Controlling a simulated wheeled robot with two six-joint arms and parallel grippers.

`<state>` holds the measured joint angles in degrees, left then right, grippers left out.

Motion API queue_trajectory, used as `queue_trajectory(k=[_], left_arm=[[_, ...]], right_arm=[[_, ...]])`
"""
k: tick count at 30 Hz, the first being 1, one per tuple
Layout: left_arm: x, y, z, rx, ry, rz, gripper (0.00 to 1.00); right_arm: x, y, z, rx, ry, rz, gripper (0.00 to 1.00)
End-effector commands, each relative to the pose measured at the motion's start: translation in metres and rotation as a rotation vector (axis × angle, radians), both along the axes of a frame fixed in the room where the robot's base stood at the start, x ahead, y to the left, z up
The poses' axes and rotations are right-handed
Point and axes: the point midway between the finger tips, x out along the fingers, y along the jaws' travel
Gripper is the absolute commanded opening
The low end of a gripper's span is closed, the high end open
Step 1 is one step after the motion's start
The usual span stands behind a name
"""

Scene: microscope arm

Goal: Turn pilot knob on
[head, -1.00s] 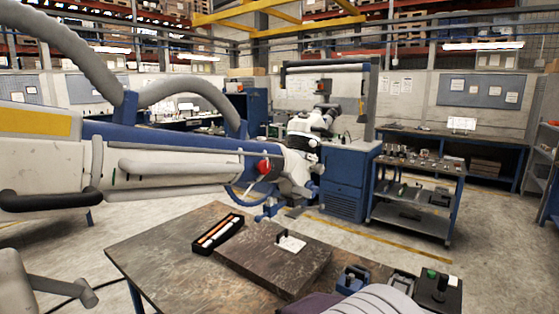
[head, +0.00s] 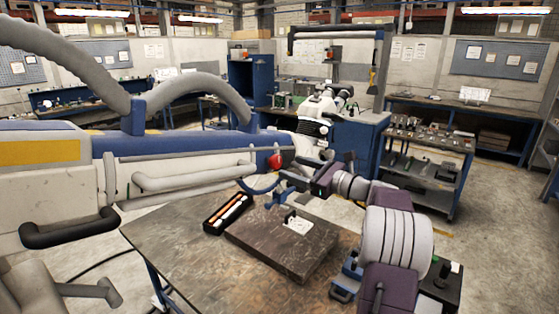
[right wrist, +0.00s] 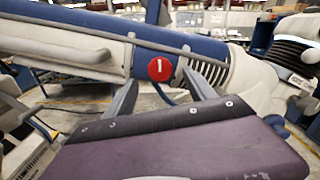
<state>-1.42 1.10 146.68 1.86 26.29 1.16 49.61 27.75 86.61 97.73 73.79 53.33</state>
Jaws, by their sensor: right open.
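The red knob (head: 275,161) sits on the side of the white and blue microscope arm (head: 190,165), near its right end. In the right wrist view the knob (right wrist: 160,68) is round, with a short, nearly upright white mark on its face. My right gripper (head: 281,188) is open and empty, just below and in front of the knob in the head view. In the right wrist view its two fingers (right wrist: 158,80) point at the knob, one to each side of it. I cannot tell whether they touch it. My left gripper is not in view.
A brown table (head: 180,250) below carries a dark slab (head: 285,245) with a small white piece, and a black tray (head: 228,212) of rods. The microscope head (head: 318,118) is right of the knob. A grey hose (head: 195,84) loops above the arm.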

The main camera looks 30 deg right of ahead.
Motion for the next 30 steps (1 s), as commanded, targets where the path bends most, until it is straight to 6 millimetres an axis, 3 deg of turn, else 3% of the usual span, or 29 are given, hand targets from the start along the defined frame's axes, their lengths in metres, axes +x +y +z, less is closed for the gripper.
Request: queue_trajectory(k=[3, 9, 18, 19, 25, 30], left_arm=[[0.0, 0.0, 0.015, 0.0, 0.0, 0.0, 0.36], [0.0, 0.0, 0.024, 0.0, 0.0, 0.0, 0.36], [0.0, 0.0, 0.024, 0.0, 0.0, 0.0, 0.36], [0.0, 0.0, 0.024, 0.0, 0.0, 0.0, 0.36], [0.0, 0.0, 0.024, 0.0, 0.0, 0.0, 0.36], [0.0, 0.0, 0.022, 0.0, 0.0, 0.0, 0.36]], right_arm=[[0.024, 0.011, 0.005, 0.002, 0.001, 0.004, 0.65], [0.051, 0.022, 0.002, 0.0, 0.001, 0.001, 0.65], [0.056, 0.023, 0.0, -0.002, 0.001, -0.001, 0.65], [0.056, 0.023, 0.0, -0.002, 0.001, 0.0, 0.62], [0.055, 0.024, 0.0, -0.002, 0.001, 0.0, 0.06], [0.055, 0.024, -0.001, -0.007, -0.001, 0.0, 0.03]])
